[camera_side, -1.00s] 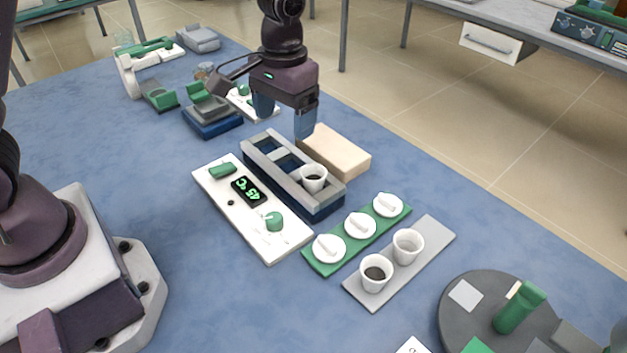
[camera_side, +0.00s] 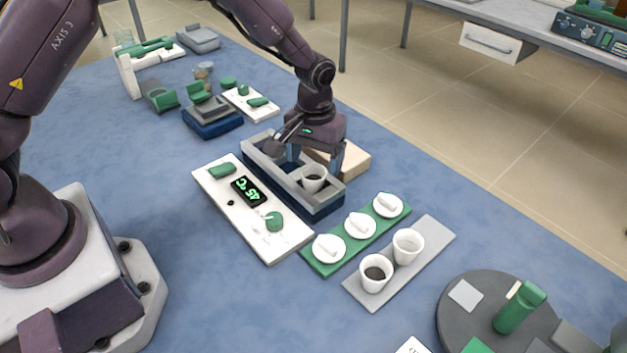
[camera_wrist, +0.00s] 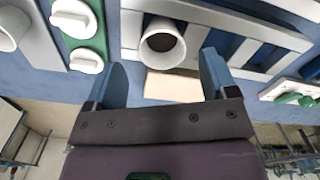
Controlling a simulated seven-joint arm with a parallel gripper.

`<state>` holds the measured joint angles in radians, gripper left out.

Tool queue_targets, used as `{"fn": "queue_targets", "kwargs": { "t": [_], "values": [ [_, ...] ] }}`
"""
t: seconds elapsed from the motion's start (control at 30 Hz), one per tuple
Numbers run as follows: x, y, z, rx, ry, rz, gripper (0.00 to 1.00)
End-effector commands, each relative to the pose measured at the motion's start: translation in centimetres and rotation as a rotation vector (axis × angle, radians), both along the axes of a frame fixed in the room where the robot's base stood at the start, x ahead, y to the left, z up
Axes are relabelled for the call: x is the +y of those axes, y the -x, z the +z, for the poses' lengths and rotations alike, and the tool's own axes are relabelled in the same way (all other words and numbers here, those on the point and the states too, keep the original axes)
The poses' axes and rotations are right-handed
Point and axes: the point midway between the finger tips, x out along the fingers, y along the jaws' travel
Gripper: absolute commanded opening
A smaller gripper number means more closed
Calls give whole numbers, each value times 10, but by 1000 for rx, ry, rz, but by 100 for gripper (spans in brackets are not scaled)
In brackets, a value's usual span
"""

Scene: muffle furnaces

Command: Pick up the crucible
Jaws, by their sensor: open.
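A white crucible (camera_side: 314,178) with dark contents stands upright in the near-right end of the grey and blue open rack (camera_side: 322,213). Two more white crucibles, one with dark contents (camera_side: 375,272) and one that looks empty (camera_side: 407,246), stand on a grey plate (camera_side: 432,240). My gripper (camera_side: 318,165) is over the rack's right end, close to the racked crucible. In the wrist view my gripper (camera_wrist: 162,78) has its blue fingers wide apart, with the racked crucible (camera_wrist: 162,45) centred just beyond them. I cannot tell whether the fingertips reach down beside its walls.
Three white lids (camera_side: 360,226) sit on a green plate beside the rack. A white control panel (camera_side: 215,183) reading 45 °C lies along the rack's left side. A beige block (camera_side: 352,160) is behind my gripper. A dark round turntable (camera_side: 455,310) is at lower right.

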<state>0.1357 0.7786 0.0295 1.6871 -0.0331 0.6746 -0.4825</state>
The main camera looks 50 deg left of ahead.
Motion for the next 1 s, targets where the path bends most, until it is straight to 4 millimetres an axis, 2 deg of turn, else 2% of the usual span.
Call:
{"fn": "queue_targets", "kwargs": {
  "t": [0.03, 0.2, 0.33, 0.53, 0.7, 0.77, 1.0],
  "values": [
    [1, 2, -10, 7, 0, 0, 79],
    [2, 2, -34, 4, 0, -1, 79],
    [2, 1, -41, 1, 0, -1, 79],
    [2, 1, -41, 0, 0, -1, 79],
    [2, 1, -41, 0, 0, -1, 40],
    [2, 1, -41, 0, 0, -1, 27],
    [2, 1, -41, 0, 0, -1, 27]
  ]
}}
